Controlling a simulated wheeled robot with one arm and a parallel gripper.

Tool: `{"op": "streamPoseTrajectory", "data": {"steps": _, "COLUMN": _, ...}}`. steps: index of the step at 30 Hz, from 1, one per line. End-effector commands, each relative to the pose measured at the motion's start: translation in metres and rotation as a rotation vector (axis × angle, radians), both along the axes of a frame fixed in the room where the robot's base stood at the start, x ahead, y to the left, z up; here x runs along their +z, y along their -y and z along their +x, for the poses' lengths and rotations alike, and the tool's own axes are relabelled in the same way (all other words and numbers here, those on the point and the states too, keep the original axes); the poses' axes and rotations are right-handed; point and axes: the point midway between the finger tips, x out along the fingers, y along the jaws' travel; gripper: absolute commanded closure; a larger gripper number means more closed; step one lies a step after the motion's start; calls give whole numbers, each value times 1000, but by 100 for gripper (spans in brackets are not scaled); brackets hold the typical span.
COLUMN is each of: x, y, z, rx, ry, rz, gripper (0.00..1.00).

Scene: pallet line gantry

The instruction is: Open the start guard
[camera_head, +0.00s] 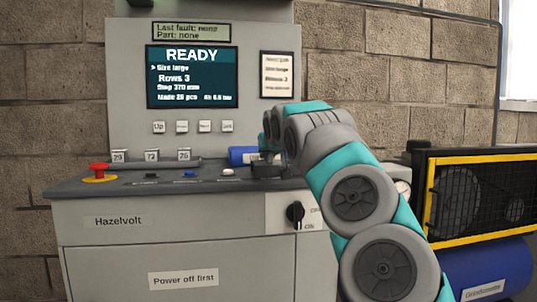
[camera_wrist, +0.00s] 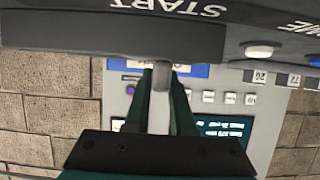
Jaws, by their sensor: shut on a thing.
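My gripper (camera_head: 267,152) is at the right end of the console, low over a dark block that I take for the start guard (camera_head: 268,171). In the wrist view, which is upside down, the two teal fingers of my gripper (camera_wrist: 162,78) are shut on a small grey tab (camera_wrist: 161,74) at the edge of the dark grey guard (camera_wrist: 80,37). The word START shows on the black surface beside it. The button under the guard is hidden. I cannot tell whether the guard is lifted at all.
A red emergency button (camera_head: 98,170) and small buttons line the console top (camera_head: 130,187). The display (camera_head: 192,77) reads READY. A rotary switch (camera_head: 295,212) sits on the front below my arm. A blue compressor with a yellow-framed guard (camera_head: 480,243) stands at right.

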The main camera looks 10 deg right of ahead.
Motion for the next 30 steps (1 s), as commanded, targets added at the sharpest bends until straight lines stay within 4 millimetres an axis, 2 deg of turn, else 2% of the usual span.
{"op": "streamPoseTrajectory", "data": {"steps": 25, "x": 0, "y": 0, "z": 0, "rx": 0, "ry": 0, "rz": 0, "gripper": 100}}
{"op": "streamPoseTrajectory", "data": {"steps": 30, "x": 2, "y": 15, "z": 1, "rx": -2, "ry": -1, "rz": -1, "gripper": 100}}
